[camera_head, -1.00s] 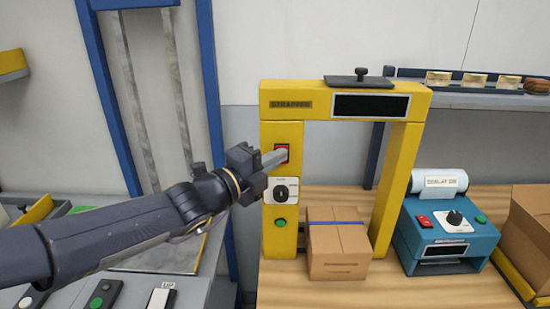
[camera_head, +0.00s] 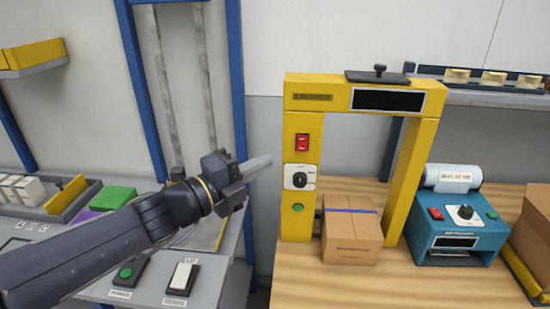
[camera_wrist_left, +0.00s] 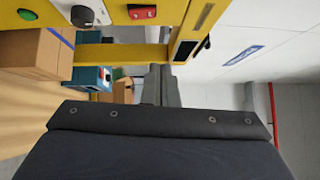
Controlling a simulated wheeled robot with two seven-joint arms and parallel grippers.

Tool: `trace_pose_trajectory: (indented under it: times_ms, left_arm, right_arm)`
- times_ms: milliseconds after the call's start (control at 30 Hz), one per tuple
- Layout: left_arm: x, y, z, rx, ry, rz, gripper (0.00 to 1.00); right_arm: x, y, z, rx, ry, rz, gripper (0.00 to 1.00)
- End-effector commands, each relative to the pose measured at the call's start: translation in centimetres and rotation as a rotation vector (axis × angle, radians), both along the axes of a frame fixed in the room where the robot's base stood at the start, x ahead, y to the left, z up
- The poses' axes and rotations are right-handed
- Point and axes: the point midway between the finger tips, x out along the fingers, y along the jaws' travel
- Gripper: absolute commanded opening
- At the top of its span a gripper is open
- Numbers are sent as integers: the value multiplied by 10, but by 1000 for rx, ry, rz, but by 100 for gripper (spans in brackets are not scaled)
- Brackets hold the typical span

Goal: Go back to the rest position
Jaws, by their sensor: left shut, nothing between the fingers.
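My left gripper (camera_head: 258,164) is shut and empty. In the head view it points right, just left of the yellow strapper frame (camera_head: 414,190), apart from it. The strapper's left post carries a red switch (camera_head: 302,142), a dark knob (camera_head: 299,180) on a white plate and a green button (camera_head: 298,208). In the left wrist view, the shut fingers (camera_wrist_left: 161,80) show in the middle, with the red switch (camera_wrist_left: 141,12) and knob (camera_wrist_left: 83,16) at the top. My right gripper is in neither view.
A cardboard box (camera_head: 352,240) with a blue strap sits under the strapper. A teal device (camera_head: 446,243) stands to its right on the wooden table (camera_head: 420,288). A grey bench (camera_head: 232,285) with buttons lies below my left arm. A shelf (camera_head: 490,103) runs behind.

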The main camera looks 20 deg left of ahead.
Motion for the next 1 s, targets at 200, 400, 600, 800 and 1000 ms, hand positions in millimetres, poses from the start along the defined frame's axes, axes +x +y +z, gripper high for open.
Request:
trace_pose_trajectory:
  times_ms: [200,400,600,800,1000]
  left_arm:
    - [-6,4,0,0,1,1,0]
    - [-6,3,0,0,1,0,0]
    - [-6,3,0,1,0,0,0]
    - [-25,-15,-9,306,-129,-68,0]
    - [-82,-52,-53,1154,-571,-314,0]
  right_arm:
    - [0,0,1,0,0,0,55]
    - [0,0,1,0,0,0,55]
    - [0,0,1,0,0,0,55]
    - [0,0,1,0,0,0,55]
    - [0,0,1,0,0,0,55]
